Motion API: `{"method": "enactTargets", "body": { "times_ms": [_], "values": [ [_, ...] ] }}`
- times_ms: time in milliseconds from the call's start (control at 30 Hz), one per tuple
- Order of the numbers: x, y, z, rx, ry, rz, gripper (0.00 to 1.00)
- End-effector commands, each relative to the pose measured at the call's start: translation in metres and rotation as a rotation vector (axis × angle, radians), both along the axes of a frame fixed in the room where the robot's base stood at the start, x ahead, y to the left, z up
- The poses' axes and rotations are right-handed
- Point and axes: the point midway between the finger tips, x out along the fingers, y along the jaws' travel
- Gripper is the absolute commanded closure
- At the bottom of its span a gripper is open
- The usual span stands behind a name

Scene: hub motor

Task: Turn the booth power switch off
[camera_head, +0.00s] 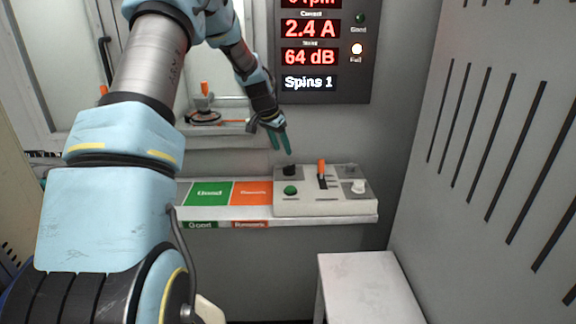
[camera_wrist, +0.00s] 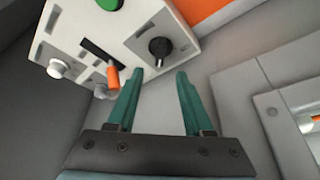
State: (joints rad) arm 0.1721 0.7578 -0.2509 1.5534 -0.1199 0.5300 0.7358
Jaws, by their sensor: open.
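A pale control box (camera_head: 310,206) sits on the right end of a shelf. I cannot read a label showing which is the booth power switch. My gripper (camera_head: 280,144) is open and empty, above and slightly left of the black knob. The orange handle (camera_wrist: 113,77) is just left of the left finger.
A display (camera_head: 322,50) on the back wall reads 2.4 A, 64 dB and Spins 1; its lower lamp is lit. Green (camera_head: 209,193) and orange (camera_head: 251,192) shelf areas lie left of the box. A slatted wall (camera_head: 490,140) and white table (camera_head: 368,285) are at right.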

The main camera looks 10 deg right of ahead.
Motion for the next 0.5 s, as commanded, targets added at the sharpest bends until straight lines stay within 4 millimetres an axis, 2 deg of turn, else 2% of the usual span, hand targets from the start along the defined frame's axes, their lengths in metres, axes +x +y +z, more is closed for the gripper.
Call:
{"method": "enactTargets", "body": {
  "times_ms": [300,500],
  "values": [
    [0.012,-0.018,-0.054,0.002,0.004,0.001,0.49],
    [0.017,-0.025,-0.073,0.001,0.001,0.001,0.49]
  ]
}}
